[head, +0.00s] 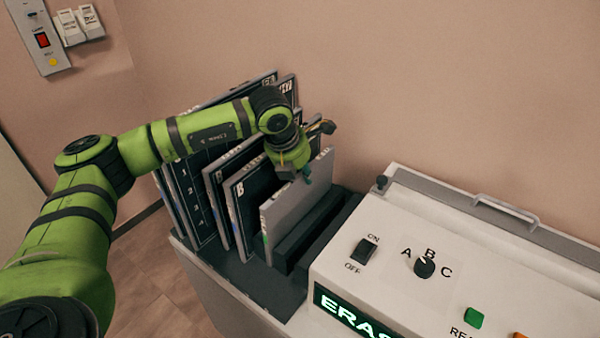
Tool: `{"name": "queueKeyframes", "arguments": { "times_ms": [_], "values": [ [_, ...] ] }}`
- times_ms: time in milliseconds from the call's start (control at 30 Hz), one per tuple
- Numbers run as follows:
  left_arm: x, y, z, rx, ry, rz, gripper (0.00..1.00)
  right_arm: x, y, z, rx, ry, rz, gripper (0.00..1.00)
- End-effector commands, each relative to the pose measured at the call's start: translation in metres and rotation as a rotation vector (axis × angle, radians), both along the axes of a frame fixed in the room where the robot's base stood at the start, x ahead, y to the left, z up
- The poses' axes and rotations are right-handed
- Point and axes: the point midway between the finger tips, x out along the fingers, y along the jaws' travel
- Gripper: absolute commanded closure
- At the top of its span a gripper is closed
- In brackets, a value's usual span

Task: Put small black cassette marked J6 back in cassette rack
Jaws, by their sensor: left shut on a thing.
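The cassette rack (262,278) is a dark slotted holder on the left end of a white machine. Several flat cassettes stand in it, including a black one lettered B (246,215). The frontmost cassette (292,215) is smaller and shows a plain grey face; its marking is too small to read, so I cannot confirm J6. It stands upright at the rack, but its lower edge is hard to see and I cannot tell whether it is fully seated. My left gripper (305,172) is shut on its top edge, partly hidden by the wrist. My right gripper is out of view.
The white machine (480,270) with an ON/OFF switch (365,248), an A-B-C knob (425,267) and a lit green sign (350,312) stands right of the rack. Empty slots (318,232) lie between cassettes and machine. A wall is close behind.

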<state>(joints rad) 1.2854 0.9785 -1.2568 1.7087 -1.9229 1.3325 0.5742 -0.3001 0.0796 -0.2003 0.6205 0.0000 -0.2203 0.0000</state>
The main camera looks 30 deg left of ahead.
Motion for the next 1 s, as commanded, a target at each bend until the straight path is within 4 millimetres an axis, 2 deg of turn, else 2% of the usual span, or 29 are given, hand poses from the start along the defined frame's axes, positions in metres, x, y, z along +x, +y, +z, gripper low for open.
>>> {"name": "queueKeyframes", "arguments": {
  "times_ms": [200,233,267,300,667,867,1000],
  "values": [
    [0.001,0.000,0.003,-0.002,-0.006,0.000,1.00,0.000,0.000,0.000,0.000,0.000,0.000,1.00],
    [0.001,0.000,0.002,-0.002,-0.006,0.000,0.65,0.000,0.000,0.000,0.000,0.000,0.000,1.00],
    [0.001,0.000,0.003,-0.002,-0.006,0.000,0.53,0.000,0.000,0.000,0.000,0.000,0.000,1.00],
    [0.001,0.000,0.002,-0.002,-0.005,0.000,0.50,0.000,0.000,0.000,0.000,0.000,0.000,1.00],
    [-0.001,0.000,0.002,0.000,0.001,0.000,0.50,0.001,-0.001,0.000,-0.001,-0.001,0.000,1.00],
    [-0.011,0.002,0.030,0.000,-0.004,-0.001,0.50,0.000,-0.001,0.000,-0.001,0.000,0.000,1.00],
    [-0.022,0.003,0.059,-0.001,-0.007,-0.001,0.50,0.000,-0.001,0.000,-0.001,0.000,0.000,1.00]
  ]
}}
